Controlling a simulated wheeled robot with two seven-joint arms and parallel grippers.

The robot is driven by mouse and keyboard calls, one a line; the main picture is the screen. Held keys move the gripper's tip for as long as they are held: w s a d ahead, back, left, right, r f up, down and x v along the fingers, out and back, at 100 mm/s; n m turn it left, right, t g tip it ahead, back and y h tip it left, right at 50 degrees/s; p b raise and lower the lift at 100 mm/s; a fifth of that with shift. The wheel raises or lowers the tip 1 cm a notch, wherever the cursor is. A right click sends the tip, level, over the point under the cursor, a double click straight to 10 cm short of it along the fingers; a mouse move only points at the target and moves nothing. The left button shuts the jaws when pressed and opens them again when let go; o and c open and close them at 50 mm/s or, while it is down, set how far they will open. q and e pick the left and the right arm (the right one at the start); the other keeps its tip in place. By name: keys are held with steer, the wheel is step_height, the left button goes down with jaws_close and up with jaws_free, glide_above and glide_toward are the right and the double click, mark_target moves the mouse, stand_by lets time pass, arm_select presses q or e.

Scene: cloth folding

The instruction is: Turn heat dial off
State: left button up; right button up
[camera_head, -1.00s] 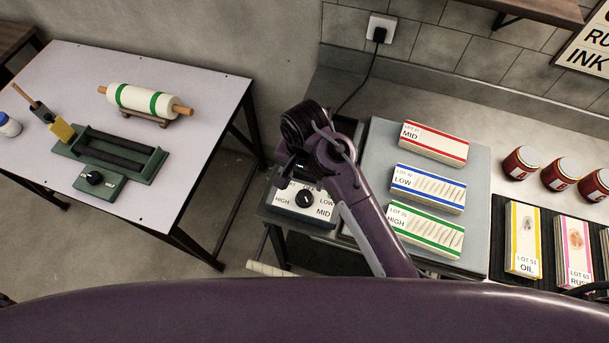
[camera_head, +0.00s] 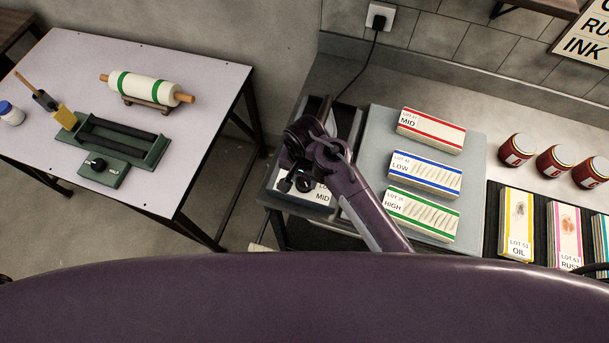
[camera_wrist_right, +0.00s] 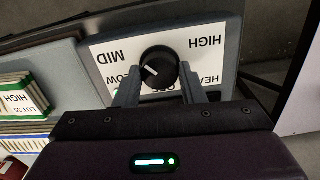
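The heat dial is a round black knob (camera_wrist_right: 160,62) on a white plate (camera_wrist_right: 110,55) marked HIGH, MID and LOW in the right wrist view. Its white pointer line is turned toward the LOW side. The OFF label is mostly hidden by my gripper. My right gripper (camera_wrist_right: 158,84) is open, with one finger on each side of the knob's near edge; I cannot tell whether they touch it. In the head view my right gripper (camera_head: 292,180) is over the dial's plate (camera_head: 322,194) and covers part of it. My left gripper is not in view.
A grey plate (camera_head: 378,150) with several card stacks lies right of the dial. Red jars (camera_head: 517,149) stand further right. A black cord (camera_head: 357,80) runs to the wall socket. The left table (camera_head: 200,90) holds a roller (camera_head: 150,92) and a green device (camera_head: 135,150) with another black knob.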

steer(key=c, duration=0.4)
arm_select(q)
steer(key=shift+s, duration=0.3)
